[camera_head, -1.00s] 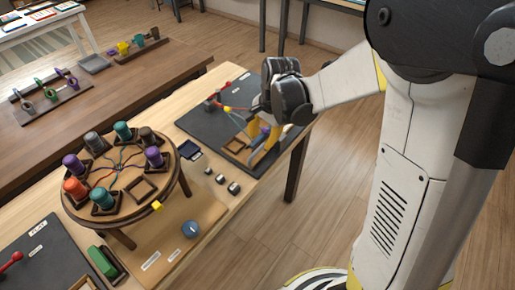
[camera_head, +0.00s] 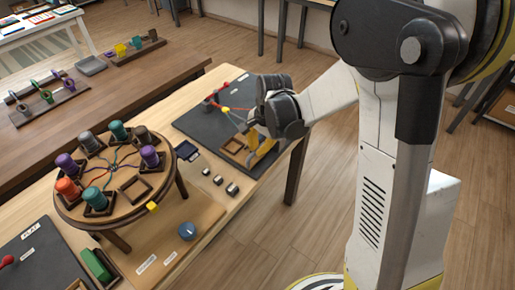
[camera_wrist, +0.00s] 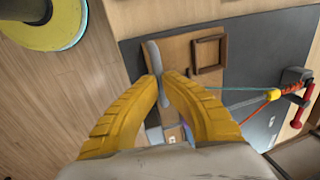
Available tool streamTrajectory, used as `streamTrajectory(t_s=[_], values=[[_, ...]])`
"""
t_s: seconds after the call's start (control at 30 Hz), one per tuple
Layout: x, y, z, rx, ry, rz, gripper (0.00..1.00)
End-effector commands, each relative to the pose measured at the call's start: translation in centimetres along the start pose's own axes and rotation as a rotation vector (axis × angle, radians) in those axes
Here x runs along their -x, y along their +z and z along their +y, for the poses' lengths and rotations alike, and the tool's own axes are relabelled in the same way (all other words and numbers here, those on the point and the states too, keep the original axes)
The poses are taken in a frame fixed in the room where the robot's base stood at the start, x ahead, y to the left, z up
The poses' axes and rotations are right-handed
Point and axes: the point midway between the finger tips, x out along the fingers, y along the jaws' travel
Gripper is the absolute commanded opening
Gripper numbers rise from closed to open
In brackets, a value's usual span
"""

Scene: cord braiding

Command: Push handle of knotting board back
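The knotting board (camera_head: 205,125) is a dark panel at the right end of the light wooden table; it also shows in the wrist view (camera_wrist: 135,55). Its grey handle (camera_wrist: 154,55) rises from a light wooden block beside a square wooden frame (camera_wrist: 208,53). My gripper (camera_wrist: 164,82) has its yellow fingertips closed in on either side of the handle, with no clear gap. In the head view my gripper (camera_head: 256,150) is low over the near right part of the board. The handle is partly hidden by the fingers.
Teal and red cords run to a yellow piece (camera_wrist: 274,95) near a red-ended clamp (camera_wrist: 301,112). A round braiding stand (camera_head: 130,215) with coloured bobbins stands left of the board. Small dark blocks (camera_head: 218,180) lie between them. Floor is open to the right.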

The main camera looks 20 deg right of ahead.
Motion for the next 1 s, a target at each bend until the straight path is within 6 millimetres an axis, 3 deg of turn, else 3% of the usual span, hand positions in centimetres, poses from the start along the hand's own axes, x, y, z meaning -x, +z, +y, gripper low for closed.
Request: streamTrajectory(t_s=[0.27,0.57,0.83,0.93,1.0], values=[[-0.2,0.1,-0.2,0.001,0.002,-0.002,0.00],[-1.1,0.1,-4.6,0.002,0.001,-0.002,0.00],[-1.1,0.1,-4.9,0.000,-0.001,-0.001,0.00],[-1.1,0.1,-4.9,0.001,-0.001,-0.001,0.32],[-1.1,0.1,-4.9,0.001,-0.001,-0.001,0.34]])
